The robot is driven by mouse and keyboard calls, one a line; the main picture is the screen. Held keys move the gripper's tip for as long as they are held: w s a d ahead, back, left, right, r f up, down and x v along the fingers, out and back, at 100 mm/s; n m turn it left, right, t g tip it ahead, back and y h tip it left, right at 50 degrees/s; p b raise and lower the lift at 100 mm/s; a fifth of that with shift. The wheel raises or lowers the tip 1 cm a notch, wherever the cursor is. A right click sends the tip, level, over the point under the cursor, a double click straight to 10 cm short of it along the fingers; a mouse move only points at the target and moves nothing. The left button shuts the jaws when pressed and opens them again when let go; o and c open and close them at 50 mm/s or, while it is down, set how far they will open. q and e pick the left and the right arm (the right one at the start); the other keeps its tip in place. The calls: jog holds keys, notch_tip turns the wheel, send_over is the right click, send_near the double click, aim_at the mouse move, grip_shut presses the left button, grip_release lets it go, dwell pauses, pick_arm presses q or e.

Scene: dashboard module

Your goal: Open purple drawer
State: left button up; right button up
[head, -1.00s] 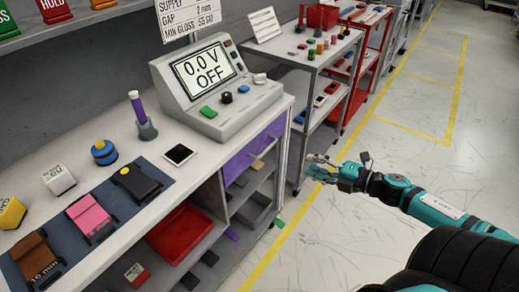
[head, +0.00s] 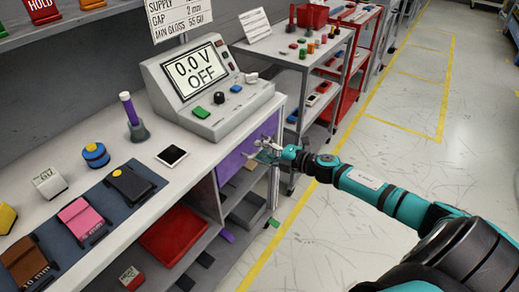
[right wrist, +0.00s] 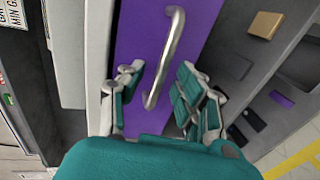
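The purple drawer (head: 229,166) sits under the counter below the meter, and its front looks flush with the cabinet. In the right wrist view the purple front (right wrist: 140,45) fills the middle, with a curved silver bar handle (right wrist: 167,55) on it. My right gripper (head: 264,150) is at the drawer front in the head view and partly hides the handle. In the right wrist view its teal fingers (right wrist: 160,85) are spread apart, with the lower part of the handle between them. I cannot tell whether they touch it. My left gripper is not in view.
The meter (head: 205,80) stands on the white counter (head: 185,185) above the drawer. Open shelves with a red tray (head: 173,236) and small blocks lie below and beside it. A grey cart (head: 300,62) stands beyond. The floor (head: 350,240) to the right is clear.

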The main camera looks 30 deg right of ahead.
jog(key=shift+w+a+f, duration=0.1)
jog(key=shift+w+a, duration=0.2)
jog(key=shift+w, duration=0.35)
grip_shut()
